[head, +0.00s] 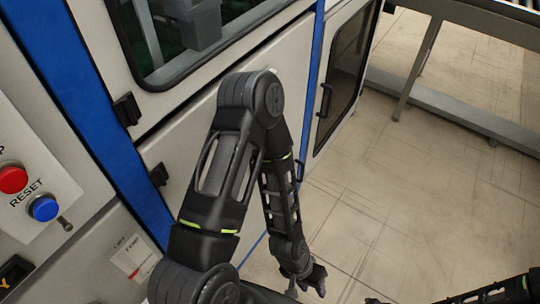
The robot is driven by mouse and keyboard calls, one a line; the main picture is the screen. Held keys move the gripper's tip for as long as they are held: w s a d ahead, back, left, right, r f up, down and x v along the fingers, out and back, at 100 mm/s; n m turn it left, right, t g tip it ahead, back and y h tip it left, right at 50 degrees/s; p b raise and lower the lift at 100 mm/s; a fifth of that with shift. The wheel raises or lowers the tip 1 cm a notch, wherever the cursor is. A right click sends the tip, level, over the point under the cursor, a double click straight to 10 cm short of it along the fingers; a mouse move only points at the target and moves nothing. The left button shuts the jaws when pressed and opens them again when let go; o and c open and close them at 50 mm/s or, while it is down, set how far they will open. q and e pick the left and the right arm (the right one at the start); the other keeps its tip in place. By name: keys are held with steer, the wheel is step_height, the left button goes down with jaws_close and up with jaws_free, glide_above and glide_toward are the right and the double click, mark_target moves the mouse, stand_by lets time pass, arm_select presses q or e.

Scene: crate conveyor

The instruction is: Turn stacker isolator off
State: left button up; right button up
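No isolator switch shows clearly in the head view. A black-and-yellow part (14,271) at the lower left edge is cut off, and I cannot tell whether it is the isolator. My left arm rises in the middle, bends at the elbow and hangs down. My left gripper (308,284) is at its lower end, low over the floor and well to the right of that part. It is small and dark, so its finger opening is unclear.
A panel (30,150) at the left bears a red button (12,179) and a blue RESET button (43,208). The grey machine cabinet (190,130) with blue posts stands close behind my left arm. Open tiled floor (430,190) lies right, below a grey rail (460,110).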

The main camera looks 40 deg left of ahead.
arm_select(q)
steer(key=w+a+f+m+g+y+b, duration=0.2)
steer(key=w+a+m+y+b, duration=0.15)
steer(key=a+m, duration=0.35)
steer(key=w+a+f+m+g+y+b, duration=0.1)
steer(key=w+a+f+m+y+b, duration=0.25)
steer(key=a+m, duration=0.3)
steer(key=w+a+r+m+y+b, duration=0.1)
steer(key=w+a+r+m+y, duration=0.1)
steer(key=r, duration=0.5)
steer(key=w+a+r+m+t+y+b, duration=0.1)
steer(key=w+a+r+m+y, duration=0.1)
steer(key=w+r+y, duration=0.3)
steer(key=w+a+r+m+t+y+b, duration=0.1)
steer(key=w+a+r+m+y+b, duration=0.1)
steer(key=w+r, duration=0.5)
step_height(320, 180, up, 4)
steer(key=shift+w+a+r+y, duration=0.2)
steer(key=shift+a+y, duration=0.7)
steer(key=shift+a, duration=0.35)
steer(key=shift+a+f, duration=0.1)
steer(key=x, duration=0.7)
steer(key=shift+a+b, duration=0.25)
steer(key=shift+b, duration=0.15)
